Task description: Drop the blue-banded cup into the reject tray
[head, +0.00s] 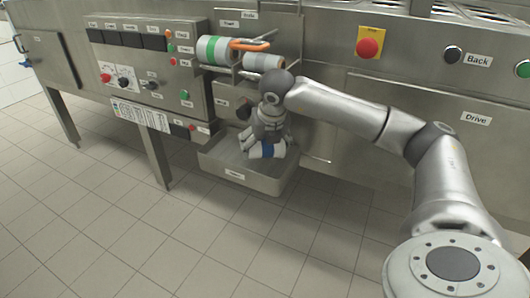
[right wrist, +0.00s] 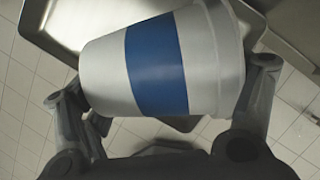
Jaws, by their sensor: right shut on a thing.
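The blue-banded cup (head: 267,151) is white with a wide blue band. My right gripper (head: 266,140) is shut on it and holds it lying sideways over the reject tray (head: 238,178), a grey metal tray on the front of the machine. In the right wrist view the cup (right wrist: 160,62) fills the space between the two fingers of the gripper (right wrist: 165,100), and the tray (right wrist: 62,22) shows behind it. The gap between cup and tray floor is hard to judge. My left gripper is not in view.
A control panel (head: 145,70) with knobs and buttons is at the left, a red stop button (head: 368,47) at the right. The tiled floor (head: 100,235) in front is clear.

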